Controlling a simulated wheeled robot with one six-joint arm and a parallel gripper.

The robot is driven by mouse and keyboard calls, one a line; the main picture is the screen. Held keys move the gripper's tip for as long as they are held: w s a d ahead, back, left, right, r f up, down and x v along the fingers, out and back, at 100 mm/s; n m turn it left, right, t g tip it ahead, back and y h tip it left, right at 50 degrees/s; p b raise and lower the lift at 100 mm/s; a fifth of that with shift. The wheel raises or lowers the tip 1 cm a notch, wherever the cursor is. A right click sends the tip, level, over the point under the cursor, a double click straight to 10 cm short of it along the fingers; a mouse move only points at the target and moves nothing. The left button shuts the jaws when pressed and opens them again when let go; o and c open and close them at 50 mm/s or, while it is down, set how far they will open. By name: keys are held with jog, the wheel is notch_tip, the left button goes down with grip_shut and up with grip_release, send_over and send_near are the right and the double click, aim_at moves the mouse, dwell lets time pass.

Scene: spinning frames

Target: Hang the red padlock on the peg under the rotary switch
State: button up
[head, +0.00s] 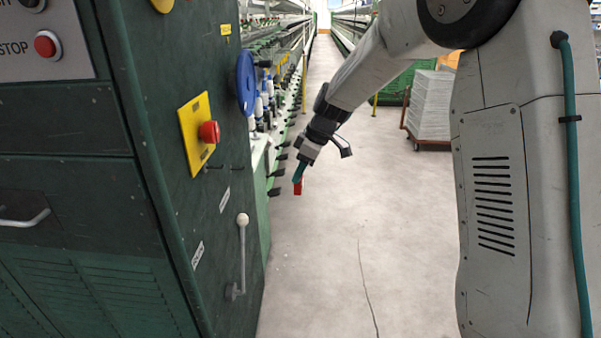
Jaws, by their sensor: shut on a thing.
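The rotary switch (208,132) is a red knob on a yellow plate, on the side of the dark green machine cabinet. A small dark peg (213,167) sticks out of the cabinet just below the plate. My gripper (299,175) is over the aisle, right of the switch and apart from the cabinet. It points downward and is shut on the red padlock (298,187). The padlock hangs clear of the floor, to the right of the peg and slightly lower in the picture. Its shackle is mostly hidden by the fingers.
A grey lever handle (242,250) and a blue disc (246,83) stand out from the cabinet side. Spindles with bobbins (263,105) line the machine behind. A trolley with a grey stack (430,105) stands farther back. The aisle floor (350,230) is clear.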

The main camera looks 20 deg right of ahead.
jog(key=shift+r, duration=0.35)
jog(key=s+d, duration=0.2)
jog(key=d, duration=0.5)
jog(key=shift+s, duration=0.3)
dwell(1.1)
